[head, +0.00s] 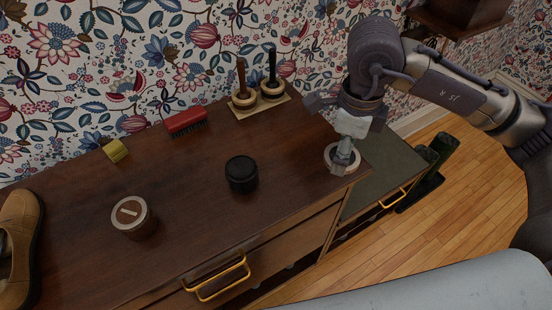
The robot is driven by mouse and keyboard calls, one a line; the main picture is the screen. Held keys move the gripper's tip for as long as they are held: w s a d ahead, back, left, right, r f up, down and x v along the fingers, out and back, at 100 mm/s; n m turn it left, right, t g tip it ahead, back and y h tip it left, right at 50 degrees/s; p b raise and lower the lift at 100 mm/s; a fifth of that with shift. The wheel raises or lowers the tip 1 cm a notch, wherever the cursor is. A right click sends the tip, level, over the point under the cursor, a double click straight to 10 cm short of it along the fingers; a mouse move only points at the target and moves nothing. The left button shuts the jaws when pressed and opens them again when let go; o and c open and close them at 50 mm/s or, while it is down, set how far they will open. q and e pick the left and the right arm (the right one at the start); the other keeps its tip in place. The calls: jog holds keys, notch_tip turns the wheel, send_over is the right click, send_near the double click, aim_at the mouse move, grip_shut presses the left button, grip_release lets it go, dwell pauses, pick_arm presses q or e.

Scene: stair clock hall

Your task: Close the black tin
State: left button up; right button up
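The black tin (241,178) is a small round dark container standing upright near the middle of the wooden cabinet top. Its top looks dark, and I cannot tell whether a lid sits on it. My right gripper (342,162) points down near the cabinet's right edge, well to the right of the black tin. Its fingertips are at a pale round dish or ring (331,166) and partly hide it. I cannot tell whether the fingers hold anything. My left gripper is not in view.
Dark boots (440,150) stand right. Room around the black tin is clear.

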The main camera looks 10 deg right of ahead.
jog(key=n, duration=0.2)
jog(key=f+n, duration=0.1)
jog(key=n, duration=0.2)
jog(key=shift+s+a+f+n, duration=0.1)
jog(key=shift+s+f+n, duration=0.2)
jog(key=shift+n, duration=0.1)
jog(key=n, duration=0.2)
jog(key=f+n, duration=0.1)
jog(key=n, duration=0.2)
jog(key=shift+s+f+n, duration=0.2)
jog(key=shift+s+n, duration=0.15)
jog(key=shift+n, duration=0.05)
jog(key=f+n, duration=0.1)
jog(key=n, duration=0.3)
jog(key=s+f+n, duration=0.1)
jog(key=n, duration=0.3)
jog(key=f+n, duration=0.1)
jog(key=n, duration=0.4)
jog(key=shift+s+a, duration=0.25)
jog(key=shift+s, duration=0.1)
